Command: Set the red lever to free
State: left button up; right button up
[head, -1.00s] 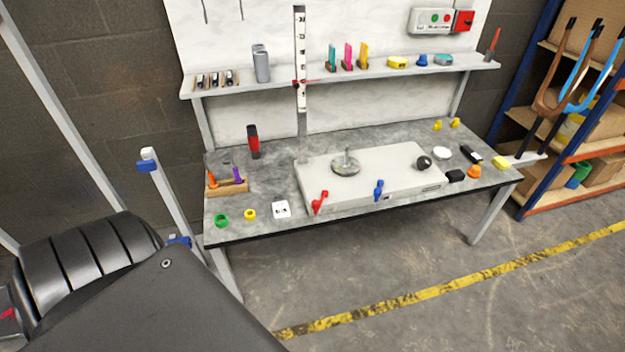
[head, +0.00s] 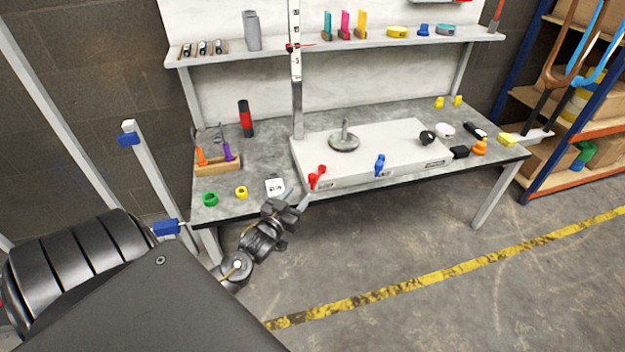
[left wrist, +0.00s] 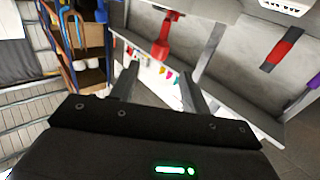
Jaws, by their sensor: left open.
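The red lever (head: 317,176) is on the front left of the white raised panel (head: 350,180) on the bench. Its handle points up and slightly right in the head view. The small label beside it is too small to read. In the left wrist view the red lever (left wrist: 163,40) shows beyond my fingers. My left gripper (head: 304,201) is at the bench's front edge, just below and left of the red lever. Its fingers (left wrist: 158,72) are apart, with nothing between them, and they do not appear to touch the lever. My right gripper is not in view.
A blue lever (head: 380,165) is on the same panel, right of the red one. The floor in front of the bench is clear.

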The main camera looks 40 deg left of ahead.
aim_at(310, 181)
pick_arm(q)
jog(key=w, duration=0.3)
jog(key=w+a, duration=0.1)
jog(key=w, duration=0.5)
jog(key=shift+w+a, duration=0.2)
jog(key=shift+a, duration=0.15)
grip_shut()
